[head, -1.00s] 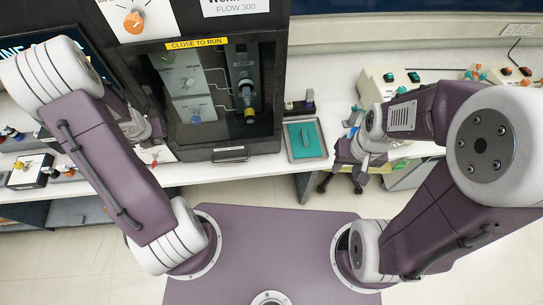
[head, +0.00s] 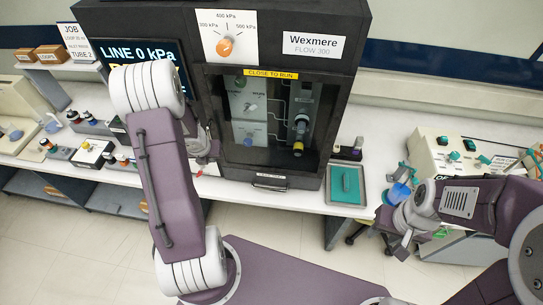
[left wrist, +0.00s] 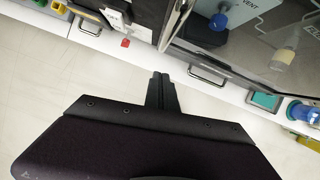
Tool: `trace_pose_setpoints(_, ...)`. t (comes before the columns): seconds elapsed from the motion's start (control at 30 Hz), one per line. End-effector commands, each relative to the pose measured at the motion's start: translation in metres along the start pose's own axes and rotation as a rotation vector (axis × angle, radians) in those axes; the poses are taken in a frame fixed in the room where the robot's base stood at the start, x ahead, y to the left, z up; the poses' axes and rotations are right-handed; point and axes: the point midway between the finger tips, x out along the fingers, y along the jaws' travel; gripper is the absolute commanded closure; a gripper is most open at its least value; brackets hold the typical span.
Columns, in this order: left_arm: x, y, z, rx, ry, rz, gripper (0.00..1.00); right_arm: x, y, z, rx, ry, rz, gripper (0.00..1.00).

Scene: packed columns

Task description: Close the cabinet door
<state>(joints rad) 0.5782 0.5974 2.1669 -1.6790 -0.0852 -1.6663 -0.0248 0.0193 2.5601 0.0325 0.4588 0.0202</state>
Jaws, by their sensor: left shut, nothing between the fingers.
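The black cabinet (head: 345,80) stands on the bench, with a yellow "CLOSE TO RUN" strip (head: 271,74) above its front opening. Valves and tubing show inside. In the left wrist view a dark-framed glass pane (left wrist: 240,62) with a pale upright edge shows at the upper right; I cannot tell how far the door is from its frame. My left gripper (head: 212,155) is by the cabinet's lower left side, partly hidden by my arm. Its fingers (left wrist: 162,78) are together and empty, pointing at the bench front. My right gripper (head: 394,234) is off the bench front, right of the cabinet; its opening is unclear.
A grey tray with a teal pad (head: 345,184) lies right of the cabinet. A bar handle (head: 268,186) is below the cabinet front. Small parts (head: 92,152) stand on the bench at left, and a cream instrument (head: 440,150) at right. Floor in front is open.

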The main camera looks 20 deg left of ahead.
Motion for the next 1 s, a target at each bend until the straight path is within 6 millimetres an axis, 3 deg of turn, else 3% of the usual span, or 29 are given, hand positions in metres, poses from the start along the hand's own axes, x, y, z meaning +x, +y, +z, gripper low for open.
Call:
trace_pose_setpoints(0.03, -0.018, 0.001, 0.003, -0.001, -0.002, 0.002, 1.0, -0.014, 0.0, -0.001, 0.0, -0.001, 0.0, 0.6)
trace_pose_setpoints(0.1, -0.033, 0.001, 0.003, -0.001, -0.001, 0.002, 1.0, -0.023, 0.0, -0.002, 0.0, 0.001, 0.0, 0.6)
trace_pose_setpoints(0.43, -0.092, 0.001, 0.001, -0.003, 0.003, 0.002, 1.0, -0.06, -0.001, -0.007, 0.0, 0.001, 0.0, 0.6)
trace_pose_setpoints(0.9, -0.099, 0.0, -0.003, -0.002, 0.005, 0.002, 1.0, -0.063, -0.001, -0.006, 0.0, 0.0, 0.0, 0.6)
trace_pose_setpoints(1.0, -0.086, -0.007, -0.006, 0.017, 0.004, -0.005, 1.0, -0.05, -0.001, -0.005, 0.0, 0.001, 0.0, 0.6)
